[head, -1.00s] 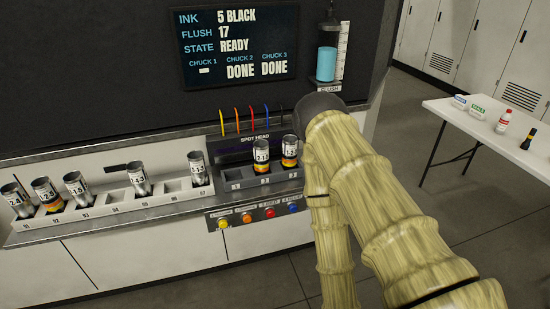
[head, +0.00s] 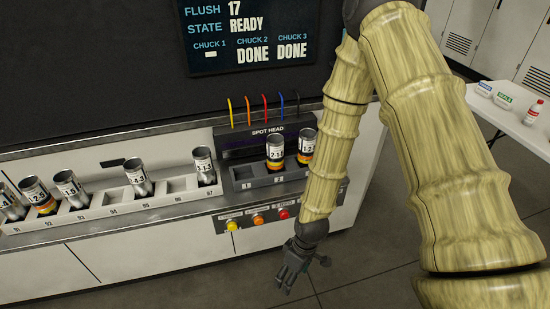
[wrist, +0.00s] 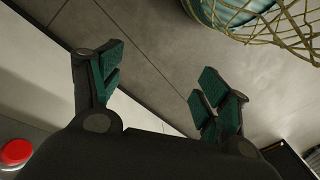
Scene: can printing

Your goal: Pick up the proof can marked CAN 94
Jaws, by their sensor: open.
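My gripper (head: 288,278) hangs low in front of the button panel, pointing down, away from all the cans. In the wrist view my gripper (wrist: 158,84) is open, with nothing between its green-padded fingers. Two printed cans stand in the spot head fixture: one can (head: 275,152) in chuck 2 and another can (head: 306,146) in chuck 3. Chuck 1 looks empty. Silver cans lean in the numbered rack (head: 96,216), including one can (head: 138,177) near its middle. The rack place that seems labelled 94 is empty. I cannot read CAN 94 on any can.
The spot head (head: 268,130) overhangs the chucks. A yellow button (head: 232,225) and other buttons line the counter front. A wire basket (wrist: 255,25) shows in the wrist view. A white table (head: 510,125) stands at right. Floor below the gripper is clear.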

